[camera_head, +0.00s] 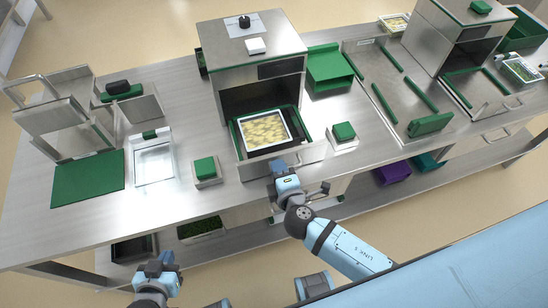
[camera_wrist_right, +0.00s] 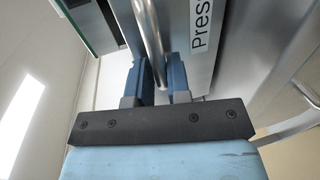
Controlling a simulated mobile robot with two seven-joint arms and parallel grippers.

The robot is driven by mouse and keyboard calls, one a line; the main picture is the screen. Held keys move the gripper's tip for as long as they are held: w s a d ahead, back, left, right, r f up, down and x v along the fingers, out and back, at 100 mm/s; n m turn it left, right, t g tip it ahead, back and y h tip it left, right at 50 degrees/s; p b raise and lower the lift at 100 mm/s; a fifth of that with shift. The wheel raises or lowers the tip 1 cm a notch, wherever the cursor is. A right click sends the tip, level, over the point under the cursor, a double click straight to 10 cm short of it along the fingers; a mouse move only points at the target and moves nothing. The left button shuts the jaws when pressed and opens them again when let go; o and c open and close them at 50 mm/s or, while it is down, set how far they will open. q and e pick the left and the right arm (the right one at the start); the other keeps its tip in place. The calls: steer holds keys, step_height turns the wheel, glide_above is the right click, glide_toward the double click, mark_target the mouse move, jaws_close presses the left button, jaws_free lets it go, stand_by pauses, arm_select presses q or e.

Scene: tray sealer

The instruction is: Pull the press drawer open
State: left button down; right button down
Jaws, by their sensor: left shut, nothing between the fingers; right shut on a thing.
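The press drawer (camera_head: 306,150) stands out from the opening of the steel press (camera_head: 262,60), with a white tray (camera_head: 241,138) of pale yellow food in its green-edged frame. Its front panel shows in the right wrist view (camera_wrist_right: 186,40), with a label starting "Pres". My right gripper (camera_head: 279,166) is at the drawer front. It is shut on the drawer handle (camera_wrist_right: 151,35), a metal bar running between the two blue fingers. In the head view the gripper hides most of the handle. My left gripper (camera_head: 156,264) is shut and empty, low at the left, away from the drawer.
Green-topped blocks stand on the bench left (camera_head: 206,170) and right (camera_head: 342,134) of the drawer. A clear tray (camera_head: 154,165) and green mat (camera_head: 88,180) lie further left. A second machine with a drawer (camera_head: 480,92) is at right. Bins sit on the lower shelf.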

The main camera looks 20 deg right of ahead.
arm_select(q)
steer(key=shift+f, duration=0.15)
arm_select(e)
steer(key=shift+s+f, duration=0.35)
steer(key=shift+s, duration=0.45)
steer(key=c, duration=1.2)
jaws_free()
steer(key=shift+w, duration=0.1)
steer(key=shift+w+r, duration=0.1)
steer(key=shift+r, duration=0.1)
arm_select(q)
steer(key=shift+s, duration=0.15)
